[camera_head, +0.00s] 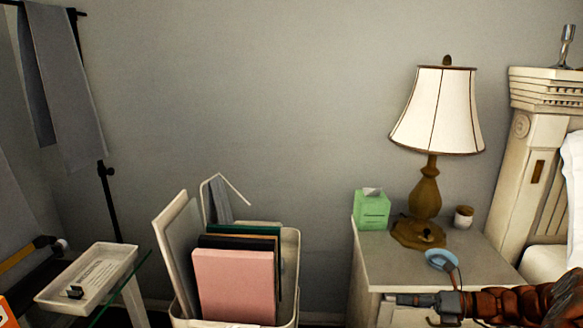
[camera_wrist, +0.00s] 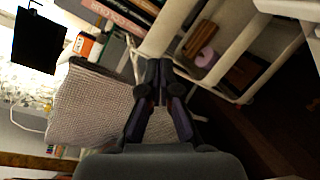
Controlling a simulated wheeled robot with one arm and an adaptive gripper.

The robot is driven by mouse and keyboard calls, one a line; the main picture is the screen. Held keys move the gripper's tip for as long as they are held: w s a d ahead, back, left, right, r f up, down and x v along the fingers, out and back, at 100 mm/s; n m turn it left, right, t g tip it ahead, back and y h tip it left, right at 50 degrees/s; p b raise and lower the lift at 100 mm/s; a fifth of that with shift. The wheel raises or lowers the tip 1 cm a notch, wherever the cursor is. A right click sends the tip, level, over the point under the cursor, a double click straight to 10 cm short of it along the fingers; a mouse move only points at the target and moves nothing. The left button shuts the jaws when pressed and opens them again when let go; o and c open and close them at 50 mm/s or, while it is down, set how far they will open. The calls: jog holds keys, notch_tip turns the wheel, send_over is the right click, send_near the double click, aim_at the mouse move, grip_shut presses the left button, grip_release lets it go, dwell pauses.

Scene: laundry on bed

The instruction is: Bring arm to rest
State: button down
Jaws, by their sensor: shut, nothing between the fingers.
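My arm comes in from the lower right of the head view, in front of the nightstand. My gripper (camera_head: 402,299) is at its left end and points left, near the nightstand's front edge. In the wrist view, my gripper (camera_wrist: 158,66) shows its dark fingers drawn together at the tips. Nothing is held between them. The arm's base is out of view.
The nightstand (camera_head: 400,268) bears a lamp (camera_head: 428,190), a green tissue box (camera_head: 372,210) and a small jar (camera_head: 463,217). To the left stand a bin with folders (camera_head: 235,285) and a glass table with a white tray (camera_head: 88,280). The bed frame (camera_head: 530,160) is at right.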

jog(key=s+a+r+n+g+h, duration=0.3)
jog(key=s+a+n+g, duration=0.1)
jog(key=s+a+n, duration=0.45)
jog(key=s+a+r+n+g+h, duration=0.3)
jog(key=s+a+r+n+g, duration=0.1)
jog(key=s+a+n, duration=0.5)
jog(key=s+d+f+n+h, duration=0.1)
jog(key=s+d+n+h, duration=0.2)
jog(key=s+n+h, duration=0.55)
jog(key=s+d+f+n+h, duration=0.1)
jog(key=s+d+n, duration=0.35)
jog(key=s, duration=0.85)
notch_tip(320, 180, up, 17)
jog(key=w+a+n+t+p, duration=0.1)
jog(key=p, duration=1.5)
jog(key=shift+a+n, duration=0.15)
jog(key=shift+n, duration=0.1)
